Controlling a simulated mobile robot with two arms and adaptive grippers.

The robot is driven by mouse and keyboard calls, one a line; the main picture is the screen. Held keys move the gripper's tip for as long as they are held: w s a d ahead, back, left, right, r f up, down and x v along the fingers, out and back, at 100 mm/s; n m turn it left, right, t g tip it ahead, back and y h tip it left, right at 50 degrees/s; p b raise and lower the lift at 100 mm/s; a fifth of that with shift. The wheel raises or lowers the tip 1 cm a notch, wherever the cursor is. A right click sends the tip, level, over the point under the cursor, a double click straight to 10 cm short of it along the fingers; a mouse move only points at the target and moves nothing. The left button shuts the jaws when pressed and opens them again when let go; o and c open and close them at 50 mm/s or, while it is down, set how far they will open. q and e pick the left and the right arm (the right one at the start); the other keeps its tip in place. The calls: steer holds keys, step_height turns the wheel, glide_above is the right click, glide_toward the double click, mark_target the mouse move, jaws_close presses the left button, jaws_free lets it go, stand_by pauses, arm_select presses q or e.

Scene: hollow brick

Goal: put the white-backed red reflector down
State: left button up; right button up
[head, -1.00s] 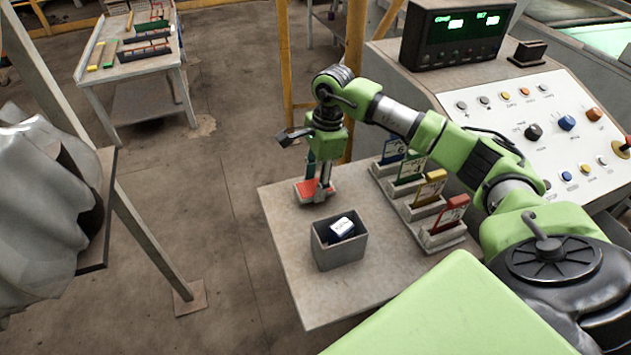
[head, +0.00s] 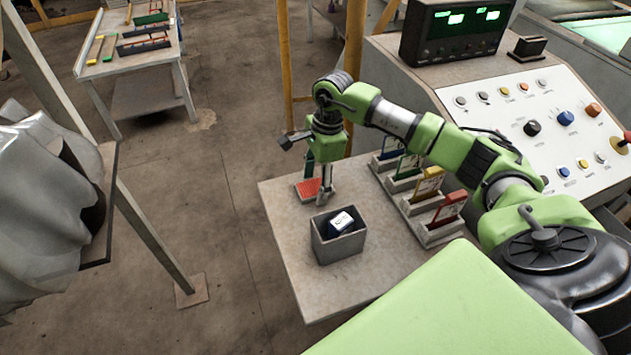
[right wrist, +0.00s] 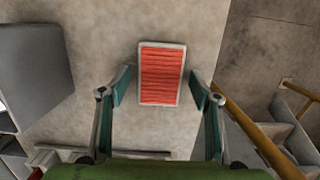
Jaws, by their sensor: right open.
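The white-backed red reflector (head: 308,188) lies on the small grey table (head: 290,270), near its far left corner, with its red ribbed face up and a pale rim around it. In the right wrist view the reflector (right wrist: 161,76) sits between and a little beyond my two fingertips. My right gripper (head: 322,190) is open, and a gap shows between each finger and the reflector in the right wrist view (right wrist: 161,88). My left gripper is not in view.
A grey open box (head: 340,248) with a dark blue and white item stands close by. A rack (head: 425,205) with several coloured cards is to the right. A control panel (head: 545,125) stands behind it. The table's left edge is near the reflector.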

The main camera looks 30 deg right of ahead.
step_height(320, 180, up, 12)
steer(key=d+b, duration=0.1)
steer(key=b, duration=0.3)
steer(key=shift+s+d, duration=0.2)
steer(key=shift+d, duration=0.15)
steer(key=shift+r, duration=0.1)
